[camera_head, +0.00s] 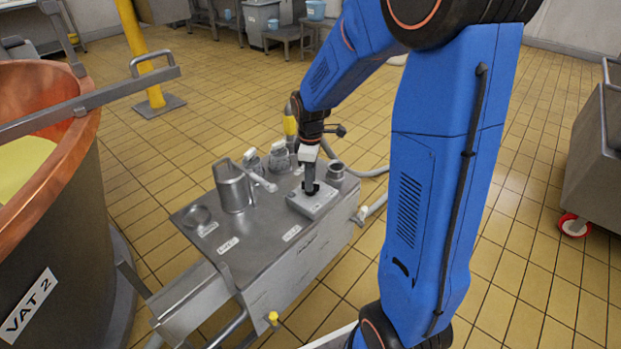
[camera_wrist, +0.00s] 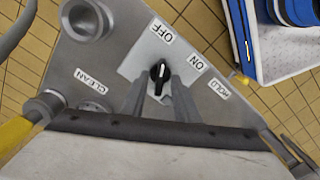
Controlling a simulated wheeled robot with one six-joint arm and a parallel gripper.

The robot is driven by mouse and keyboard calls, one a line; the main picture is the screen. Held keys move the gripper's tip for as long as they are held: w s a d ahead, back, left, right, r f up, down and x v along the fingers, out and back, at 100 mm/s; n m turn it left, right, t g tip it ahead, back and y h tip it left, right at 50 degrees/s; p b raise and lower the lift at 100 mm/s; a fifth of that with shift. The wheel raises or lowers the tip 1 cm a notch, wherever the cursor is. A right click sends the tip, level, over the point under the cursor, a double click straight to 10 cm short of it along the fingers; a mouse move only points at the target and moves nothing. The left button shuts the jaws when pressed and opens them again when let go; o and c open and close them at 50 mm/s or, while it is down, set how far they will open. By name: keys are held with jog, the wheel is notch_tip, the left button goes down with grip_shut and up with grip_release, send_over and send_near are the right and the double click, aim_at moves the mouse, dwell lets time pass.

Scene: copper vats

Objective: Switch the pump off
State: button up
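The pump switch is a black rotary knob (camera_wrist: 159,77) on a pale grey plate (camera_wrist: 139,62), with an OFF label (camera_wrist: 154,29) and an ON label (camera_wrist: 197,63). A thin pale mark shows on the knob's upper part; I cannot tell exactly which label it points at. My gripper (camera_wrist: 160,90) is open, its two grey fingers on either side of the knob, with gaps visible. In the head view my gripper (camera_head: 310,188) points down over the switch box (camera_head: 318,205) on the steel cart top.
The steel cart (camera_head: 262,238) carries a metal jug (camera_head: 232,186), a small round cup (camera_head: 336,170) and fittings close by. CLEAN (camera_wrist: 93,81) and HOLD (camera_wrist: 219,89) labels flank the switch plate. Copper VAT 2 (camera_head: 70,185) stands left.

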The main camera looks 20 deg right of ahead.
notch_tip(320, 180, up, 17)
jog(key=shift+r, duration=0.2)
dwell(0.5)
dwell(0.5)
jog(key=s+a+f+m+t, duration=0.1)
jog(key=s+m+t, duration=0.3)
jog(key=s+m, duration=0.7)
jog(key=shift+s+a+t, duration=0.35)
jog(key=shift+s+t, duration=0.05)
jog(key=shift+s, duration=7.6)
jog(key=shift+o, duration=0.5)
